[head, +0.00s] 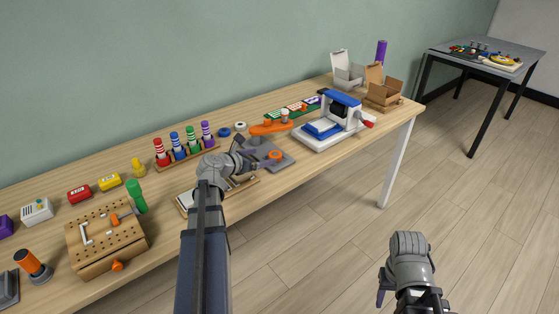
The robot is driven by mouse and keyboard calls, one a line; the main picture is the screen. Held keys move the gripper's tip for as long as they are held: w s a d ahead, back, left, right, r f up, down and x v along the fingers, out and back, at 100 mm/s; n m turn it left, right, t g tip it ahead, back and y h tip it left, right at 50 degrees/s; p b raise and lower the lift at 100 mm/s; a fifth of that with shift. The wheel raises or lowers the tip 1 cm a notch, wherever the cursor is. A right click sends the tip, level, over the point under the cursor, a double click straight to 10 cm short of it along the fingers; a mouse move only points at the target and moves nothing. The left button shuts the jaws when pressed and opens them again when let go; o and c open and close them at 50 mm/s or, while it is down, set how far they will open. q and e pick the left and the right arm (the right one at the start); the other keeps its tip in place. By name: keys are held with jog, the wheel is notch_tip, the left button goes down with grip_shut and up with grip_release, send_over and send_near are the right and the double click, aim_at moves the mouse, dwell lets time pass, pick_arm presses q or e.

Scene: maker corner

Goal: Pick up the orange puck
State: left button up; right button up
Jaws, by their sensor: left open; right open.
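The orange puck (275,155) appears as a small round orange piece on a dark grey plate (284,163) near the table's front edge. My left gripper (258,155) reaches over the table from the front and is open, just left of the puck. Whether a finger touches the puck is too small to tell. My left arm hides part of the table below the gripper. My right gripper (411,301) is open and empty, low in the picture over the floor, away from the table.
An orange-armed device (268,128) stands behind the plate. A blue and white press (335,120) is to the right. A rack of coloured cylinders (184,153) and a wooden pegboard block (104,240) are to the left. Open boxes (384,90) stand at the far end.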

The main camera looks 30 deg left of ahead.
aim_at(274, 155)
pick_arm(q)
jog(key=shift+a+n, duration=0.3)
jog(key=shift+a, duration=0.1)
jog(key=shift+b+x, duration=0.55)
jog(key=shift+x, duration=0.8)
jog(key=b+x, duration=0.1)
jog(key=x, duration=0.2)
jog(key=b+x, duration=0.1)
jog(key=x, duration=0.1)
jog(key=shift+d+f+b, duration=0.3)
jog(key=shift+d, duration=0.1)
jog(key=shift+s+r, duration=0.1)
grip_shut()
jog(key=shift+r, duration=0.15)
notch_tip(274, 155, up, 10)
jog(key=p, duration=1)
